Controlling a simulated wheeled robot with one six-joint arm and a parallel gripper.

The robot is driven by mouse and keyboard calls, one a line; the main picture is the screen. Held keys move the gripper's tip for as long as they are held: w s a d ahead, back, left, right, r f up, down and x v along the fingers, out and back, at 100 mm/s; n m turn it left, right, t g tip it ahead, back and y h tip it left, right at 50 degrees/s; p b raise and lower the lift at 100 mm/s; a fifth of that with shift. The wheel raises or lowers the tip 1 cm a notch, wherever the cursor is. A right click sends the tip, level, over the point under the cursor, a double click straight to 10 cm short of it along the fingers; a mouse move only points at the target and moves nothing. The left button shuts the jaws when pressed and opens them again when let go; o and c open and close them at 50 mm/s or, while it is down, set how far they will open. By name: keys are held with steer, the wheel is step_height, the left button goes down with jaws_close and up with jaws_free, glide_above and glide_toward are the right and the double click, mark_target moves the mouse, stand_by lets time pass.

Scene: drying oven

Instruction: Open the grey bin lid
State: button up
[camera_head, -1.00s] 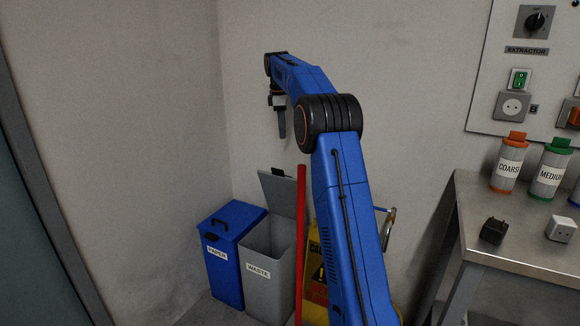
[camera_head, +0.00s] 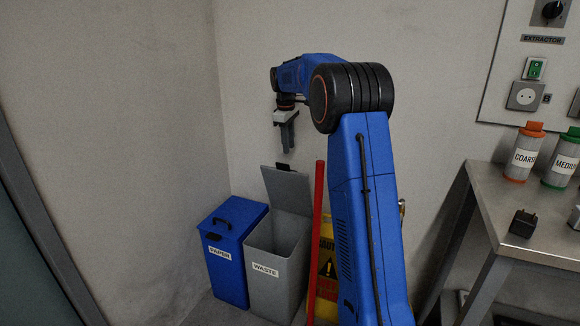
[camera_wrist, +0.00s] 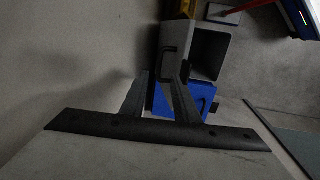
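The grey bin (camera_head: 268,284), labelled WASTE, stands on the floor by the wall. Its grey lid (camera_head: 288,190) is raised and stands tilted up at the back of the bin, with a black handle at its top edge. The bin's dark opening (camera_wrist: 208,54) shows in the wrist view, beside the lid's outer face (camera_wrist: 180,42). My gripper (camera_head: 288,149) hangs fingers down above the lid, apart from it. Its two fingers show with a gap between them in the wrist view (camera_wrist: 165,80), and nothing is held.
A closed blue bin (camera_head: 227,265) labelled PAPER stands left of the grey bin. A red pole (camera_head: 317,240) and a yellow caution sign (camera_head: 327,270) stand on its right. A metal table (camera_head: 500,222) with labelled bottles is at the far right.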

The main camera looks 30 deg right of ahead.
steer(key=f, duration=0.6)
steer(key=d+f, duration=0.1)
steer(key=f, duration=0.3)
steer(key=shift+w, duration=0.4)
jaws_close()
